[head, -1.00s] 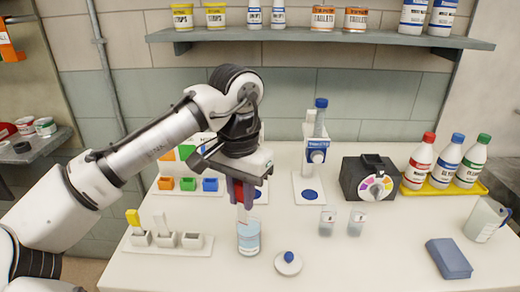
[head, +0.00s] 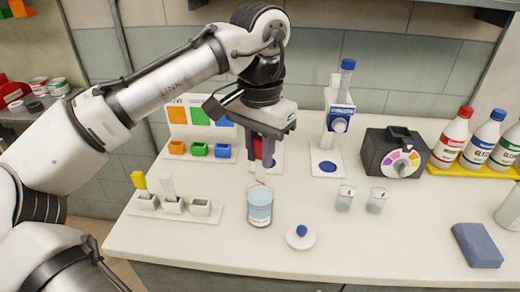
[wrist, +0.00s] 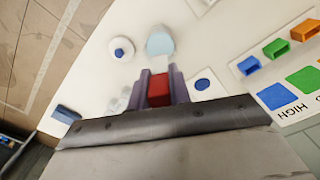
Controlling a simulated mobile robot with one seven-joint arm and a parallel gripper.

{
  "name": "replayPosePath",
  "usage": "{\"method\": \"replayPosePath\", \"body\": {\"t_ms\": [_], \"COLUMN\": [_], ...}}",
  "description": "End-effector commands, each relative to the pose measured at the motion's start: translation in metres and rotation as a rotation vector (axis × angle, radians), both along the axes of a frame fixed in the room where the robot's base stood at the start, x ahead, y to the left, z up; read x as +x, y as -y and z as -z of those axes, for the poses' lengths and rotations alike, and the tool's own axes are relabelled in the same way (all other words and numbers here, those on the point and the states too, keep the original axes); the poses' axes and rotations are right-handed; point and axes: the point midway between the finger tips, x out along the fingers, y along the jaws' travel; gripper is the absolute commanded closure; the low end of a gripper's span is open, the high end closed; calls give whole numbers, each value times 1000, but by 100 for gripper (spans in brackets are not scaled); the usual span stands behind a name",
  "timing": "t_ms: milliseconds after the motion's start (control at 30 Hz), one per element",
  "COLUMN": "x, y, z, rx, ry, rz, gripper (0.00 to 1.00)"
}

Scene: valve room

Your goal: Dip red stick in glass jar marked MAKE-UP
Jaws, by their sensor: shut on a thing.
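My gripper (head: 264,162) is shut on the red stick (head: 262,148), whose red grip shows between the fingers and also in the wrist view (wrist: 158,90). A pale strip hangs from it, pointing down. Below is a glass jar (head: 260,208) of light blue liquid, standing upright without a lid. It also shows in the wrist view (wrist: 160,42). The strip's lower end lines up with the jar's rim; I cannot tell whether it is inside. The jar's label is too small to read.
A white lid with a blue knob (head: 300,237) lies right of the jar. A rack (head: 175,212) with a yellow stick (head: 139,180) stands left. Two small cups (head: 345,195) and a black dial box (head: 393,153) stand right.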

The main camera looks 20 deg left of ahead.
Motion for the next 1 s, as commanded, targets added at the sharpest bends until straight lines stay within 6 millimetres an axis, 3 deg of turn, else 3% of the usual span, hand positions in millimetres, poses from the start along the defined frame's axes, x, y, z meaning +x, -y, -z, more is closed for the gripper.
{"method": "replayPosePath", "body": {"t_ms": [1000], "x": [0], "y": [0], "z": [82], "rx": [-1], "ry": [-1], "rz": [2], "gripper": [100]}}
